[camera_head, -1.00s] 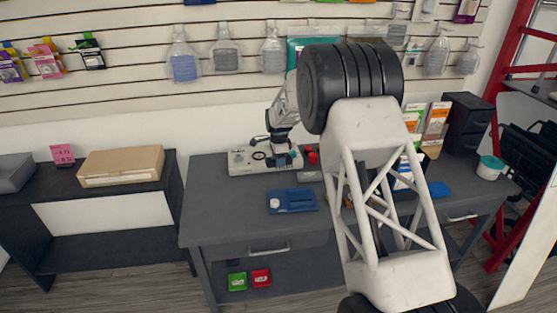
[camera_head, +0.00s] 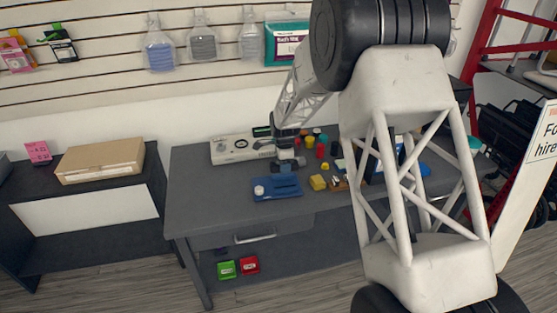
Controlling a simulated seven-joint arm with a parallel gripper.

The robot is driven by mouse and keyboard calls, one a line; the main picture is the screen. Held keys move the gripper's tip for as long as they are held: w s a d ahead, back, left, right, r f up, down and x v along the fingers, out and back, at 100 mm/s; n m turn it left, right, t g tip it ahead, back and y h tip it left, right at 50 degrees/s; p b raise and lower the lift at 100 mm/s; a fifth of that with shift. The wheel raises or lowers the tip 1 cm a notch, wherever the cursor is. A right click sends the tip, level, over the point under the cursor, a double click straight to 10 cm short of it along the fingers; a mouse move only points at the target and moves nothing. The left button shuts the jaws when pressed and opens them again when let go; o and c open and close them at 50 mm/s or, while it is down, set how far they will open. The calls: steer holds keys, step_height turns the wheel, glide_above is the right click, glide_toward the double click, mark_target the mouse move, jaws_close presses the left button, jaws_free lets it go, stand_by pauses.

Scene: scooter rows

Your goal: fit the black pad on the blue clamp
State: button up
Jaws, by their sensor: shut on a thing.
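A flat blue fixture (camera_head: 277,188) with a white round knob on its left lies near the front of the dark grey table; it looks like the blue clamp. My gripper (camera_head: 288,164) points down just above and behind its back edge, on the right half. It is shut on a small dark piece, too small here to name surely as the black pad. Whether that piece touches the blue fixture cannot be told. My big white arm link hides the right part of the table.
A pale panel box (camera_head: 233,148) stands behind, to the left. Several small coloured caps (camera_head: 320,143) stand to the right of my gripper, with a yellow block (camera_head: 318,183) nearer the front. The table's left part (camera_head: 210,195) is clear.

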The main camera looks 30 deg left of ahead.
mark_target(284, 177)
steer(key=shift+f, duration=0.2)
stand_by(0.4)
steer(key=shift+f, duration=2.6)
steer(key=shift+f, duration=0.45)
stand_by(0.4)
steer(key=o, duration=1.4)
steer(key=shift+o, duration=0.2)
steer(key=shift+r, duration=0.2)
steer(key=shift+r, duration=2.7)
steer(key=shift+d+r, duration=0.15)
steer(key=shift+r, duration=0.05)
